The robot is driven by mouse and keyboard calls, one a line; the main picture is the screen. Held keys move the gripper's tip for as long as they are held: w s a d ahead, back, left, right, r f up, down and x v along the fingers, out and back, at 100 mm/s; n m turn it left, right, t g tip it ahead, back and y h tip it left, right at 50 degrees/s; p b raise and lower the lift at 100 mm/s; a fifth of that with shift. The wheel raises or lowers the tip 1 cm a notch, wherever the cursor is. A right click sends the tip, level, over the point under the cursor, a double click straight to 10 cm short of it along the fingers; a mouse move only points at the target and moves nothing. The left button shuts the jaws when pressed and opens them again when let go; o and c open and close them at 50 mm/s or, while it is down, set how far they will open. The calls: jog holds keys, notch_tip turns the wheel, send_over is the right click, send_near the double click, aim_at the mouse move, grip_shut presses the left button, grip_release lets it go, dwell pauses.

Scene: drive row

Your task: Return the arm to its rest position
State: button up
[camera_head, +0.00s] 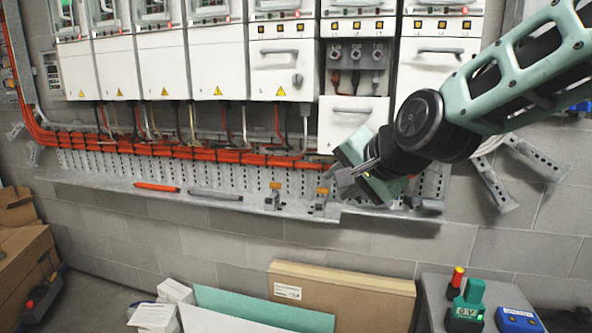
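My arm (520,75), pale green with black joints, reaches in from the upper right. My gripper (350,182) is at its lower left end, in front of the perforated metal rail below the cabinets. It points down and to the left. The fingers are small and partly hidden by the gripper's own body, so I cannot tell whether they are open or shut. I see no object clearly held in it.
White drive cabinets (280,70) line the wall; one has an uncovered bay (357,65). Orange cables (200,148) run below. A ledge (120,183) holds an orange tool (157,187) and a grey one (215,195). A grey stand (432,290) bears a green device (468,301).

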jog(key=s+d+f+n+g+h, duration=0.1)
jog(key=s+f+n+g, duration=0.2)
jog(key=s, duration=0.6)
jog(key=s+d+f+n+g+h, duration=0.1)
jog(key=s+f+n+g, duration=0.2)
jog(key=s+f+n, duration=0.3)
jog(key=s+d+f+n+g+h, duration=0.2)
jog(key=s+f+n, duration=0.3)
jog(key=s, duration=0.8)
jog(key=shift+s+f+n+g, duration=0.2)
jog(key=shift+s+n+g, duration=0.15)
jog(key=shift+n+g, duration=0.35)
